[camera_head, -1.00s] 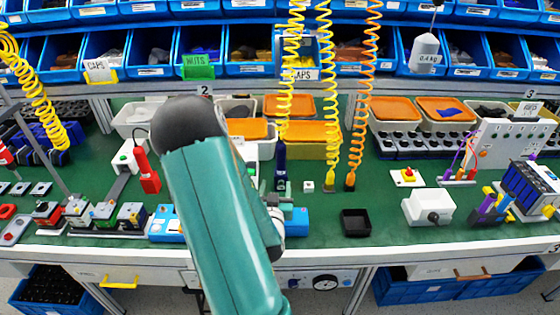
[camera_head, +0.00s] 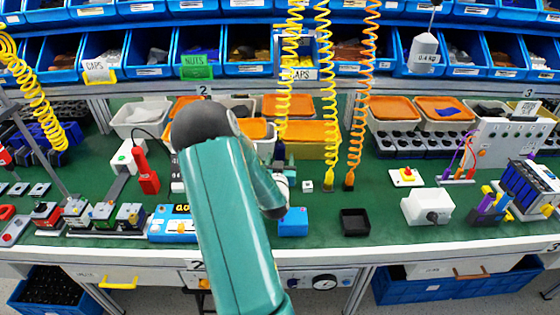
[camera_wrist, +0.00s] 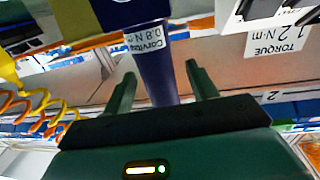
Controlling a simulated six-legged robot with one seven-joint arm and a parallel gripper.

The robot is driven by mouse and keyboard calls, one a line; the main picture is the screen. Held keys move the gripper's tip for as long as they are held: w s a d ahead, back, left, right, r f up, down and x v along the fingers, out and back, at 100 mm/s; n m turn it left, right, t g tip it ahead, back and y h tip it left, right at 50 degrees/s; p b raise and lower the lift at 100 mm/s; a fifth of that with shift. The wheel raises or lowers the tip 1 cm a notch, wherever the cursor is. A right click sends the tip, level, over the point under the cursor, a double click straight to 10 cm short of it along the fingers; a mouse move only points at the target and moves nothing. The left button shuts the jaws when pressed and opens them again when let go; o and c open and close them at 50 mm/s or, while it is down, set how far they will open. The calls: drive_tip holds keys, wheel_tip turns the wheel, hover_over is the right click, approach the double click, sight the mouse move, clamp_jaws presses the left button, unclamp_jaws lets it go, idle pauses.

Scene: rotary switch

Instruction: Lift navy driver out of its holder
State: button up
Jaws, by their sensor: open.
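The navy driver (camera_wrist: 156,75) stands between the two fingers of my gripper (camera_wrist: 162,80) in the wrist view. Its white label reads 0.8 N·m. The fingers are open, one on each side, with a visible gap to the shaft. A wider dark navy block (camera_wrist: 128,12) adjoins the driver at the top; I cannot tell whether it is the holder or part of the driver. In the head view my gripper (camera_head: 284,168) is small, partly behind my arm, at the foot of a yellow coiled cord. The driver is mostly hidden there.
Two more coiled cords, yellow (camera_head: 329,120) and orange (camera_head: 362,110), hang just to the right. A blue box (camera_head: 293,222) and a black tray (camera_head: 355,222) stand in front. Orange-lidded bins (camera_head: 305,133) are behind. A TORQUE 1.2 N·m label (camera_wrist: 277,36) shows in the wrist view.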

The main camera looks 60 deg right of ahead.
drive_tip(key=shift+w+d, duration=0.1)
drive_tip(key=shift+d, duration=0.25)
clamp_jaws()
drive_tip(key=shift+r, duration=0.15)
wheel_tip(320, 180, up, 10)
drive_tip(key=shift+f, duration=0.1)
idle(0.5)
drive_tip(key=c, duration=0.8)
unclamp_jaws()
clamp_jaws()
